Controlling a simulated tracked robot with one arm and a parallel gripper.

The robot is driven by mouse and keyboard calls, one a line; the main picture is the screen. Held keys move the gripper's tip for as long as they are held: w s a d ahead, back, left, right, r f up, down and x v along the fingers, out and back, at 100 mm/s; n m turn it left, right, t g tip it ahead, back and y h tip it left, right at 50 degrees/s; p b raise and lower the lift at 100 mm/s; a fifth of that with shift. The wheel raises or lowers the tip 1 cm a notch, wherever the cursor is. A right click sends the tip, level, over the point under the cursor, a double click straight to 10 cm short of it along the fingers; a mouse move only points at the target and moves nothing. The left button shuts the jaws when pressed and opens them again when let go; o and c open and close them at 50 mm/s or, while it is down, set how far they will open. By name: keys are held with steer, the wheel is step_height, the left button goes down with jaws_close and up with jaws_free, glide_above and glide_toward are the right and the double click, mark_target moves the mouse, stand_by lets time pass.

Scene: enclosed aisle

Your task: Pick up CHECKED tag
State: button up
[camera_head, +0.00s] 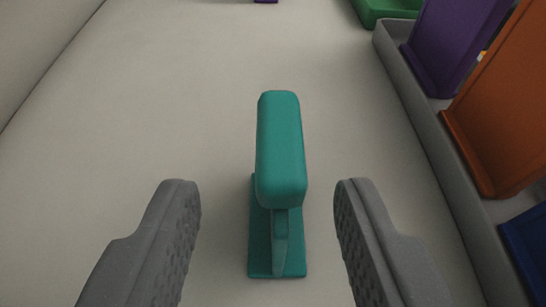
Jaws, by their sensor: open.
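A teal piece (281,150) with a rounded block-like top, a thin stem and a flat rectangular foot stands on the pale floor in the middle of the view. No lettering shows on it, so I cannot tell whether it is the CHECKED tag. My gripper (266,186) is open, with one grey ridged finger on the left of the teal piece and one on the right. There is a clear gap on both sides, and neither finger touches it.
A grey tray (432,145) runs along the right, holding a purple panel (455,40), an orange panel (505,110) and a blue one (528,245). A green tray (385,10) and a small purple thing (265,1) are farther off. A pale wall (35,45) is on the left.

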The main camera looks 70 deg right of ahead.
mark_target(276, 136)
steer(key=shift+s+b+x, duration=0.1)
steer(key=shift+b+x, duration=0.55)
steer(key=shift+x, duration=1.15)
steer(key=shift+s+b+x, duration=0.15)
steer(key=shift+b+x, duration=0.45)
steer(key=shift+x, duration=1.2)
steer(key=shift+d, duration=0.1)
jaws_close()
